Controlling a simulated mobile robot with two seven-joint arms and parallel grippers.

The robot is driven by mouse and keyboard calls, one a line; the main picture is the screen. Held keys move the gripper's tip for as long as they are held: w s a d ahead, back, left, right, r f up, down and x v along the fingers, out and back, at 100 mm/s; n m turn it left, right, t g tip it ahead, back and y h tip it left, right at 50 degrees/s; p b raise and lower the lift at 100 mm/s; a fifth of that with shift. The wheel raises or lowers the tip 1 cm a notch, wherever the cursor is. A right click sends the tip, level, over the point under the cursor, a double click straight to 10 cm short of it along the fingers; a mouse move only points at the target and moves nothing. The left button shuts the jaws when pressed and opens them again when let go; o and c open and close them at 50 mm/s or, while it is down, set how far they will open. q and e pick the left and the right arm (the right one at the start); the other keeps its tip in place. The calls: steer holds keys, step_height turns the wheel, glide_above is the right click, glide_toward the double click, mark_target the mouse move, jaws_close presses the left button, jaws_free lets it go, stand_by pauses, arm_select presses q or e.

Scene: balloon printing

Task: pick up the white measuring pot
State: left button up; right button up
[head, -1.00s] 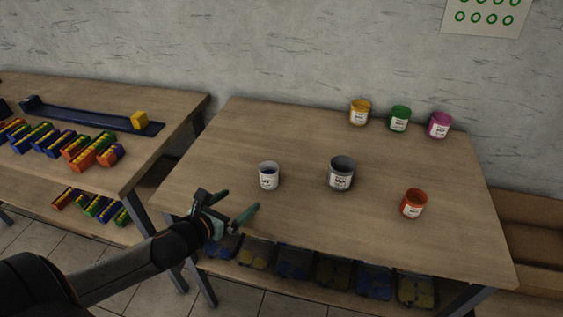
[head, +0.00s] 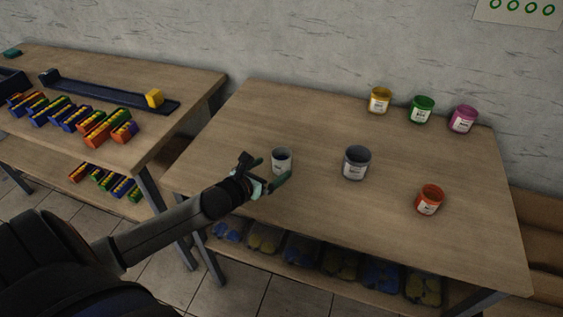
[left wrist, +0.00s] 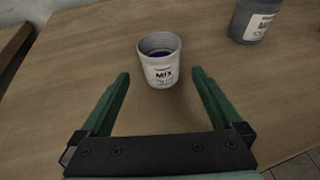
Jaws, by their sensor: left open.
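The white measuring pot (head: 281,158) stands upright on the wooden table, left of the grey pot. In the left wrist view the white pot (left wrist: 160,62) shows a "MIX" label and something dark blue inside. My left gripper (head: 271,174) is open at the pot's near side. In the left wrist view its green fingers (left wrist: 160,76) are spread wide, with the pot just beyond and between the fingertips, apart from both. In the head view the fingers partly cover the pot's lower part. My right gripper is in neither view.
A grey pot (head: 355,163) stands to the right, and an orange-red pot (head: 429,199) further right. Yellow (head: 379,101), green (head: 421,110) and pink (head: 463,119) pots stand at the back. A second table (head: 190,85) with coloured blocks is on the left. The table's middle back is clear.

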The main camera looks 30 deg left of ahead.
mark_target(276, 167)
arm_select(q)
steer(key=x, duration=0.4)
steer(key=shift+w+d+f, duration=0.1)
steer(key=shift+w+f, duration=0.2)
steer(key=shift+f, duration=0.1)
steer(key=c, duration=1.5)
steer(key=shift+o, duration=0.2)
steer(key=shift+r, duration=0.1)
